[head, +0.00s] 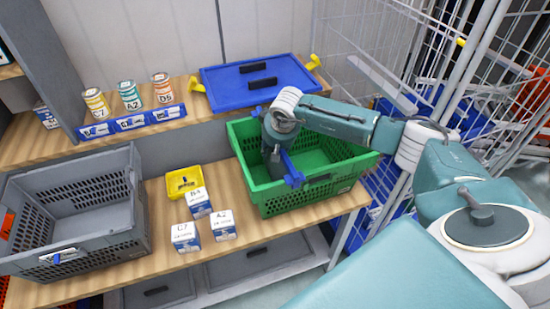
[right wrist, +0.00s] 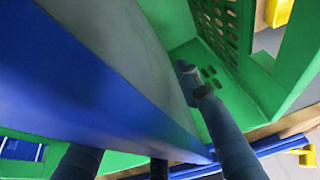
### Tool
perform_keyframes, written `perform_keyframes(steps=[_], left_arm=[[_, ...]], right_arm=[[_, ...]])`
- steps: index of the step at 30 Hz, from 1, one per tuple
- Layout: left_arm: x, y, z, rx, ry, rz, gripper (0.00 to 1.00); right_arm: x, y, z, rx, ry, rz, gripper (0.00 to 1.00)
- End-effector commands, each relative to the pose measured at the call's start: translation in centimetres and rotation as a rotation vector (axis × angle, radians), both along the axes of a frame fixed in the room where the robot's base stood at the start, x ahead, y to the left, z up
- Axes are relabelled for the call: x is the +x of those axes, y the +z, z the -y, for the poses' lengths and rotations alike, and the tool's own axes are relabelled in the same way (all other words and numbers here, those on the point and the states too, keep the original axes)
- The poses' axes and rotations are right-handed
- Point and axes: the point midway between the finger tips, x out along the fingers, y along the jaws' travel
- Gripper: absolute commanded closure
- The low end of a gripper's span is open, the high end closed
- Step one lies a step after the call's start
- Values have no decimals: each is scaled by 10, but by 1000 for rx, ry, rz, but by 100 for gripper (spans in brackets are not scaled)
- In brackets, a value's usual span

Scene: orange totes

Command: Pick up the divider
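The divider (head: 291,170) is a blue-edged panel set across the green tote (head: 317,183); its blue end shows at the front rim, its middle is hidden by my right gripper. In the right wrist view, the divider (right wrist: 95,75) fills the left and middle as a large blue and grey panel. My right gripper (head: 274,158) points down into the green tote at the divider. Its dark fingers in the right wrist view (right wrist: 150,125) stand widely apart, one on each side of the panel, and look open. The left finger is partly hidden behind the divider. My left gripper is out of view.
A grey tote (head: 75,215) stands at the left of the bench. Small boxes (head: 198,203) and a yellow bin (head: 184,181) lie between the totes. A blue panel with yellow handles (head: 230,92) and several cans (head: 130,95) are behind. A wire cage (head: 400,70) stands at the right.

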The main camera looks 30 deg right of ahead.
Motion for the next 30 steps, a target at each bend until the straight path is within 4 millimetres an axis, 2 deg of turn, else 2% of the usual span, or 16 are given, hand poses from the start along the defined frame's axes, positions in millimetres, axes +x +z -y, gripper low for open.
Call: perform_keyframes(steps=[15,20,21,30], left_arm=[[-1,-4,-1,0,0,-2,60],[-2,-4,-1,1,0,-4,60],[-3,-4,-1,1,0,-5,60],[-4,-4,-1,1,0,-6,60]], right_arm=[[0,-2,0,0,0,0,66],[0,-2,0,0,0,0,98],[0,-2,0,0,0,0,100],[0,-1,0,0,0,1,100]])
